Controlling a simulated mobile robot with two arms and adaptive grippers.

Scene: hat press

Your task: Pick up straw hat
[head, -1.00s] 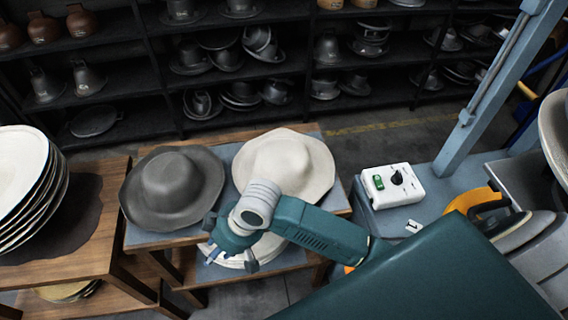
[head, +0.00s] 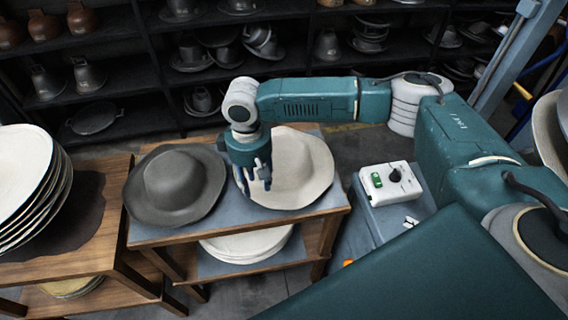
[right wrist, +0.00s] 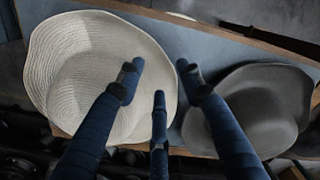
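The cream straw hat (head: 306,172) lies brim down on the small wooden table, on its blue-grey top. In the right wrist view the straw hat (right wrist: 75,65) shows its woven brim at the left. My right gripper (head: 256,184) is above the hat's left brim, fingers pointing down. In the right wrist view its fingers (right wrist: 160,85) are spread apart with nothing between them. Whether a fingertip touches the brim I cannot tell. A grey felt hat (head: 173,185) lies to the left on the same table. My left gripper is not in view.
The table (head: 225,235) has a lower shelf with pale hat blanks (head: 247,246). A stack of cream blanks (head: 30,185) stands on the left table. A white control box (head: 390,183) sits to the right. Shelves of dark hat forms (head: 190,55) line the back.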

